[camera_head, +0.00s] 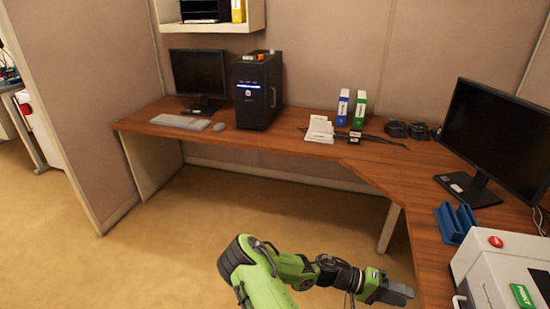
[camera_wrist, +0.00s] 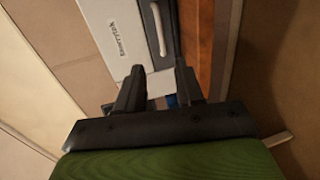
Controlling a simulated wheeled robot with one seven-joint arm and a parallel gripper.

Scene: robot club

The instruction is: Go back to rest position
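My gripper (camera_head: 400,292) is low at the bottom right of the head view, in front of the desk's right wing and pointing right. My green and black arm reaches to it from the bottom centre. In the wrist view, the two dark fingers of my gripper (camera_wrist: 160,82) stand apart with nothing held between them. Beyond them the wrist view shows a white machine (camera_wrist: 117,30) with a grey handle, and the brown desk edge (camera_wrist: 197,40).
The wooden desk (camera_head: 275,140) runs along the back and right. It bears a black computer tower (camera_head: 257,90), two monitors (camera_head: 198,74) (camera_head: 497,135), binders, a blue holder (camera_head: 455,222) and the white machine (camera_head: 505,265) near my gripper. The carpet (camera_head: 150,245) at left is clear.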

